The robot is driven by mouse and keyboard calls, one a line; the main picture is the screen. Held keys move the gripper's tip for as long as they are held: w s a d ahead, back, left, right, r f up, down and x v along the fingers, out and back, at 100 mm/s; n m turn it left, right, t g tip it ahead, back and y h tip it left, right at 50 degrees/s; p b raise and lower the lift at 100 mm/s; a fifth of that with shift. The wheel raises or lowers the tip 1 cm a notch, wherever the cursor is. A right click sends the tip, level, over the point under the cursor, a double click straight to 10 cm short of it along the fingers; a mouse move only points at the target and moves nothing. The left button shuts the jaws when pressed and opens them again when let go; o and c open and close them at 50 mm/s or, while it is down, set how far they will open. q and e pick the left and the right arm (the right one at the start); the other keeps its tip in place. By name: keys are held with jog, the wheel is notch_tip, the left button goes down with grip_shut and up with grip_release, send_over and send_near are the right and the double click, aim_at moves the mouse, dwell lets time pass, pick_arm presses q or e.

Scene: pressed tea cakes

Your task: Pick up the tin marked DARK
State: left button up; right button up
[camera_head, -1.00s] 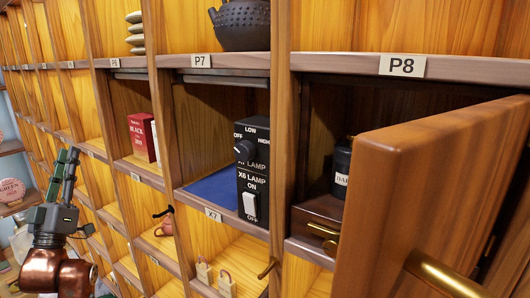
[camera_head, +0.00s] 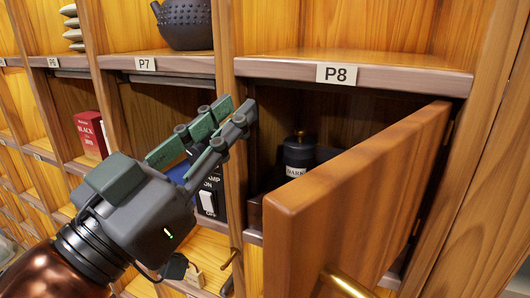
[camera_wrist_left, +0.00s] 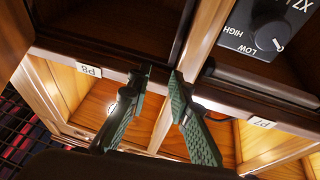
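The tin marked DARK (camera_head: 298,154) is black with a knobbed lid and a white label. It stands upright in the dark compartment below the P8 label, its lower part hidden by the open wooden door (camera_head: 350,200). My left gripper (camera_head: 238,107) is in front of the divider left of that compartment, apart from the tin. Its green-padded fingers are a little apart with nothing between them; the gap also shows in the left wrist view (camera_wrist_left: 161,74). The tin cannot be made out in the wrist view. My right gripper is not in view.
The door swings out on the right, with a brass handle (camera_head: 345,284) low on its face. The black lamp switch box (camera_head: 210,195) is partly behind my left fingers. A red box (camera_head: 91,135) is further left. The P8 shelf edge (camera_head: 400,79) runs above the tin.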

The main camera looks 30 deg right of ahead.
pick_arm(q)
jog(key=s+d+f, duration=0.1)
jog(key=s, duration=0.1)
jog(key=g+y+p, duration=0.2)
jog(key=p, duration=0.2)
send_near(297, 134)
jog(key=shift+w+d+f, duration=0.15)
jog(key=shift+d, duration=0.3)
jog(key=shift+w, duration=0.1)
jog(key=shift+w+d, duration=0.3)
jog(key=shift+d, duration=0.25)
jog(key=p+x, duration=0.1)
jog(key=x, duration=0.2)
jog(key=p+x, duration=0.2)
jog(key=x, duration=0.1)
jog(key=shift+d+r, duration=0.15)
jog(key=shift+r, duration=0.1)
jog(key=shift+w, duration=0.1)
grip_shut()
